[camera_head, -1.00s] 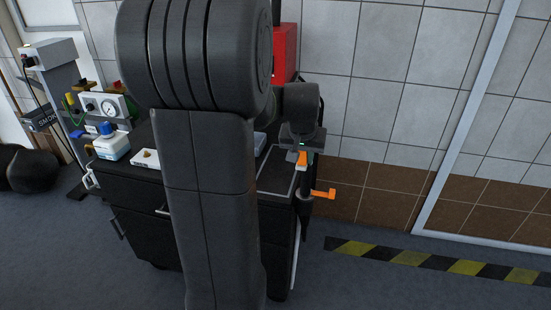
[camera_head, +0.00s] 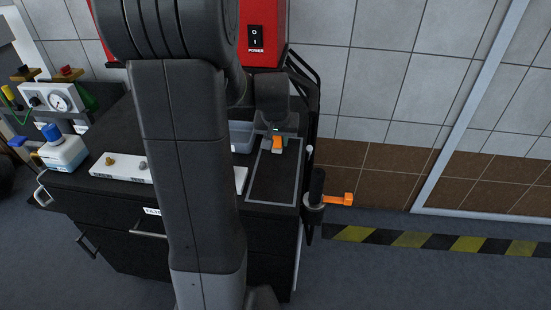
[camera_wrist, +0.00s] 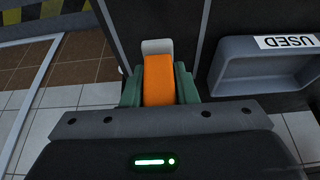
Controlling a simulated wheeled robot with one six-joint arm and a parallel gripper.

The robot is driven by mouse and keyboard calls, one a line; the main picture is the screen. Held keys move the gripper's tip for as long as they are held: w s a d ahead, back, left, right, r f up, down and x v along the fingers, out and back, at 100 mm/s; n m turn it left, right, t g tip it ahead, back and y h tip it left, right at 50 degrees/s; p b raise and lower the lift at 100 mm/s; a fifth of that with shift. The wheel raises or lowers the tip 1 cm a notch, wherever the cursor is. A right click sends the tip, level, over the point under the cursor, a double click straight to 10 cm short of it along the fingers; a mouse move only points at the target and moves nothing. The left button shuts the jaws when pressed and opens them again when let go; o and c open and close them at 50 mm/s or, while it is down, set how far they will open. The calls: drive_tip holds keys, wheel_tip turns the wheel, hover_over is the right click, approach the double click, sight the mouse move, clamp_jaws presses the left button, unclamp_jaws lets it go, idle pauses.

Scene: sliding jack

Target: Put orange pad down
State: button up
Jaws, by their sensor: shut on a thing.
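The orange pad (camera_wrist: 158,80) is held between the two green fingers of my gripper (camera_wrist: 159,88) in the wrist view. A light grey piece shows at the pad's far end. In the head view the orange pad (camera_head: 277,143) shows at the end of my gripper (camera_head: 277,140), over the black cart top (camera_head: 272,183) beside a pale rectangular outline (camera_head: 297,178). Whether the pad touches the surface cannot be told. My arm hides part of the cart.
A grey tray marked USED (camera_wrist: 265,75) lies right of my gripper in the wrist view. A black post with an orange lever (camera_head: 340,199) stands at the cart's right side. A red power box (camera_head: 260,35) is behind. The outlined area looks empty.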

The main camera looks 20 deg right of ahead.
sight(278, 161)
drive_tip(key=shift+f+b, duration=0.4)
drive_tip(key=shift+f, duration=2.95)
drive_tip(key=o, duration=1)
drive_tip(key=shift+o, duration=0.2)
drive_tip(key=shift+r, duration=0.1)
drive_tip(key=shift+r, duration=0.2)
drive_tip(key=p+v, duration=0.1)
drive_tip(key=v, duration=1)
drive_tip(key=shift+r, duration=0.35)
drive_tip(key=shift+s+a, duration=0.15)
